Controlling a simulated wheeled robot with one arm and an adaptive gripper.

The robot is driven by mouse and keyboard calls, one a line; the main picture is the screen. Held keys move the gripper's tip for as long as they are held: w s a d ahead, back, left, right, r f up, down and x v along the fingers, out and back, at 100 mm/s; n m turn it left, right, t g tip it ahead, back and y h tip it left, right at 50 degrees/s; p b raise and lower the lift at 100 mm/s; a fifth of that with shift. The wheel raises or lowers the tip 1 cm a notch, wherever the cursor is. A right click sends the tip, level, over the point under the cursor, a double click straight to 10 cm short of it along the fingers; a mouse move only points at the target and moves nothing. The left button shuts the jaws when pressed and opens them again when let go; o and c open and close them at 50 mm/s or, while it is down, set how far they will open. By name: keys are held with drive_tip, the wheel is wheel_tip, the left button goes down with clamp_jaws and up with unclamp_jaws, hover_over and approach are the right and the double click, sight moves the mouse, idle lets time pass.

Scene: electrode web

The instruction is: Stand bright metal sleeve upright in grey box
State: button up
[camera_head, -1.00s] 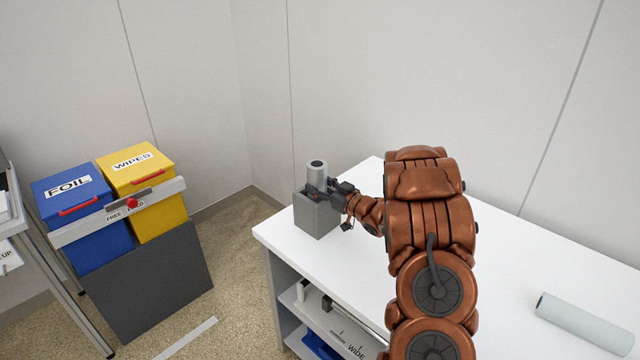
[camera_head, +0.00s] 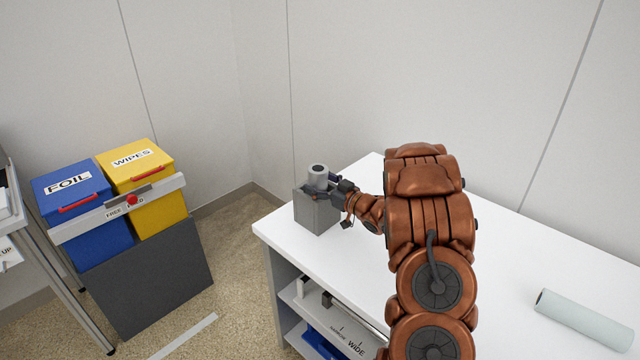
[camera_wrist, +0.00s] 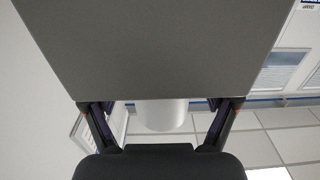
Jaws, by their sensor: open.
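The bright metal sleeve (camera_head: 318,174) stands upright in the grey box (camera_head: 316,215), with its dark-holed top end showing above the rim. Its lower part is hidden inside the box. My gripper (camera_head: 322,188) is at the box's rim, around the sleeve. In the wrist view my gripper (camera_wrist: 163,105) has its two fingers spread, with a gap on each side of the sleeve (camera_wrist: 162,118). The face of the grey box (camera_wrist: 160,45) fills the upper part of that view.
The box stands near the left far corner of the white table (camera_head: 480,245). A pale roll (camera_head: 584,320) lies at the table's right. Blue (camera_head: 75,210) and yellow (camera_head: 140,180) bins stand on the left, beyond a floor gap. Shelves (camera_head: 325,320) are below the tabletop.

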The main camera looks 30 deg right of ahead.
drive_tip(key=shift+s, duration=0.15)
drive_tip(key=v, duration=1.1)
drive_tip(key=shift+s+d, duration=0.2)
drive_tip(key=shift+s, duration=0.15)
idle(0.6)
drive_tip(key=w+d+r+m+g+h, duration=0.1)
drive_tip(key=w+d+r+g+h, duration=0.2)
drive_tip(key=g+h, duration=0.3)
drive_tip(key=s+a+r+m+g+h, duration=0.35)
drive_tip(key=s+a, duration=0.25)
drive_tip(key=s, duration=0.2)
drive_tip(key=s+a+n+g+y+p, duration=0.1)
drive_tip(key=s+a+g+y, duration=0.4)
drive_tip(key=s+a, duration=2.3)
drive_tip(key=s+n+g, duration=0.1)
drive_tip(key=s+g, duration=0.1)
drive_tip(key=g, duration=0.3)
